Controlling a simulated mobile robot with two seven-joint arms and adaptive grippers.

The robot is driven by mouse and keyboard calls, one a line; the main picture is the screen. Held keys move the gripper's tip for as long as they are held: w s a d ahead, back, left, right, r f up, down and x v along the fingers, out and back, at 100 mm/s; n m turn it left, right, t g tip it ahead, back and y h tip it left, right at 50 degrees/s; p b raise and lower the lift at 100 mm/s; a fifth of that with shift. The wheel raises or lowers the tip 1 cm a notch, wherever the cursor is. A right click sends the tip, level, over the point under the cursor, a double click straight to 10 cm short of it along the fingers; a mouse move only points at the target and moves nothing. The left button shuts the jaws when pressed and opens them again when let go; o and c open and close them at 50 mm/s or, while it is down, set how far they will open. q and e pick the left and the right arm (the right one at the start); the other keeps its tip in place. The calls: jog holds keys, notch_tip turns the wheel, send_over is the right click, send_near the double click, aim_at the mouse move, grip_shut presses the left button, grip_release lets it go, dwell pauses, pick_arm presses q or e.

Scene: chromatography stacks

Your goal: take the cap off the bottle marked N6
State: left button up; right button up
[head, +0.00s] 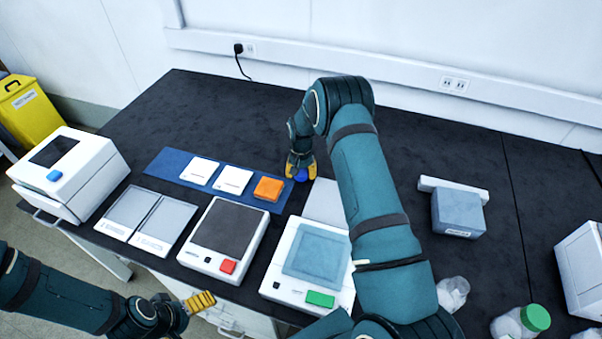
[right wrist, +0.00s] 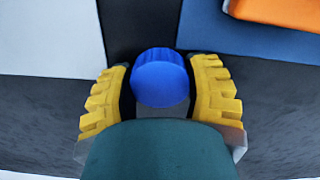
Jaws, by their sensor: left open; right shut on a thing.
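A round blue cap (head: 301,175) is at my right gripper (head: 301,168), over the dark bench top just right of the blue mat. In the right wrist view the blue cap (right wrist: 160,78) sits between the two yellow fingers (right wrist: 160,95), and the gripper is shut on it. A greyish part shows just below the cap, but I cannot tell whether it is a bottle. My left gripper (head: 201,302) is open and empty at the bench's front edge. No N6 mark is readable.
The blue mat (head: 160,163) bears two white tiles and an orange block (head: 268,188). Devices with a red button (head: 227,267) and a green button (head: 320,299) stand in front. A grey-blue box (head: 458,214) is right of my right arm. The back of the bench is clear.

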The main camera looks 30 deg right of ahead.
jog(key=shift+r, duration=0.15)
jog(key=o, duration=1.3)
jog(key=shift+f, duration=0.2)
jog(key=shift+c, duration=0.2)
jog(key=shift+r, duration=0.1)
